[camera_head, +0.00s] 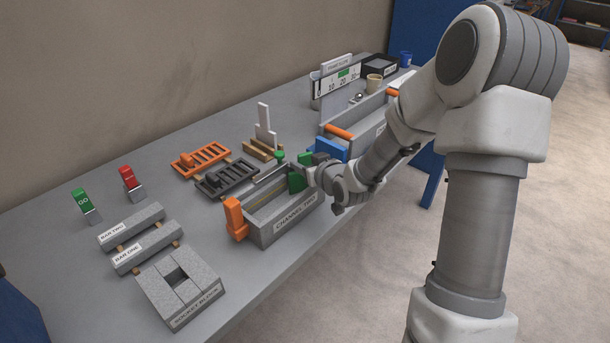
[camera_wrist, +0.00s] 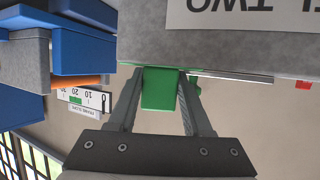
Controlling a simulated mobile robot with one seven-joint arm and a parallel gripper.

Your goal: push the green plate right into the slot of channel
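The grey channel (camera_head: 285,224), labelled CHANNEL TWO, is a long box on the bench with an orange upright block (camera_head: 235,218) at its left end. The green plate (camera_head: 297,181) stands at the channel's right end, partly hidden by my gripper (camera_head: 314,178). In the wrist view the green plate (camera_wrist: 159,88) is between the two fingers of my gripper (camera_wrist: 162,78), which appear to touch it on both sides. The channel's grey wall (camera_wrist: 218,48) lies just beyond the fingertips. How deep the plate sits in the channel is hidden.
A small green knob (camera_head: 280,155) is behind the channel. An orange rack (camera_head: 201,158) and a black rack (camera_head: 226,178) lie to its left. A blue block (camera_head: 328,149) and a grey box with orange handles (camera_head: 362,134) stand close behind my gripper. Bare bench lies in front.

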